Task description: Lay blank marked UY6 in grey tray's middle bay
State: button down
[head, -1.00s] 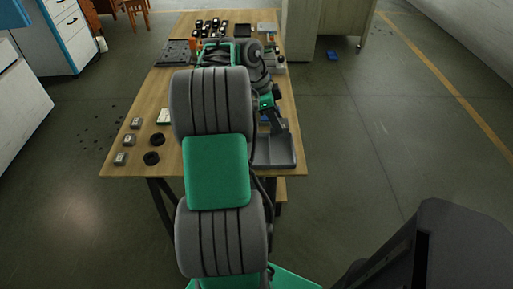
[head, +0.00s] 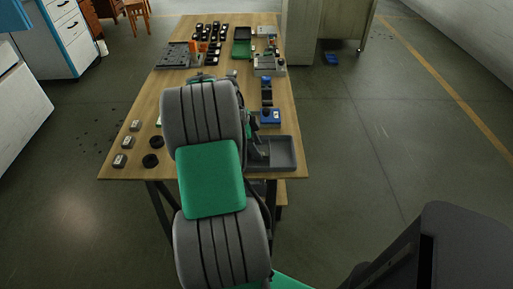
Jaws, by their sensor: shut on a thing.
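The grey tray (head: 286,164) lies at the front right corner of the table. My gripper (head: 258,152) is low over the left part of this tray, mostly hidden behind my own arm. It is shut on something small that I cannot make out. Three small grey blocks with pale tops (head: 119,160) stand in a row at the table's left edge; their markings are too small to read. I cannot tell which block is UY6, and the tray's bays are not clear.
A blue device (head: 270,117) stands behind the tray. A dark grey holder (head: 172,56), black blocks (head: 217,38) and a green tray (head: 242,48) are at the far end. The table's left middle is clear.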

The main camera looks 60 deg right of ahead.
jog(key=c, duration=0.7)
grip_release()
jog(key=shift+r+p, duration=0.25)
jog(key=shift+p, duration=0.1)
jog(key=p+v, duration=0.2)
jog(key=v, duration=1)
jog(key=w+a+r+n+t+h, duration=0.1)
jog(key=w+a+r+n+t, duration=0.1)
jog(key=w+a+n, duration=0.6)
jog(key=w+a+f+n+t, duration=0.1)
jog(key=w+a+n+t, duration=0.2)
jog(key=a+n, duration=1.2)
jog(key=s+a+f+n+y, duration=0.1)
jog(key=a+n, duration=0.1)
jog(key=a, duration=0.4)
jog(key=s+a+f+n+t+y, duration=0.1)
jog(key=s+a+n, duration=0.1)
jog(key=a, duration=0.4)
jog(key=s+a+f+n+y, duration=0.1)
jog(key=a+n, duration=0.3)
jog(key=a, duration=0.2)
jog(key=shift+s+a+f, duration=0.2)
jog(key=shift+a, duration=0.1)
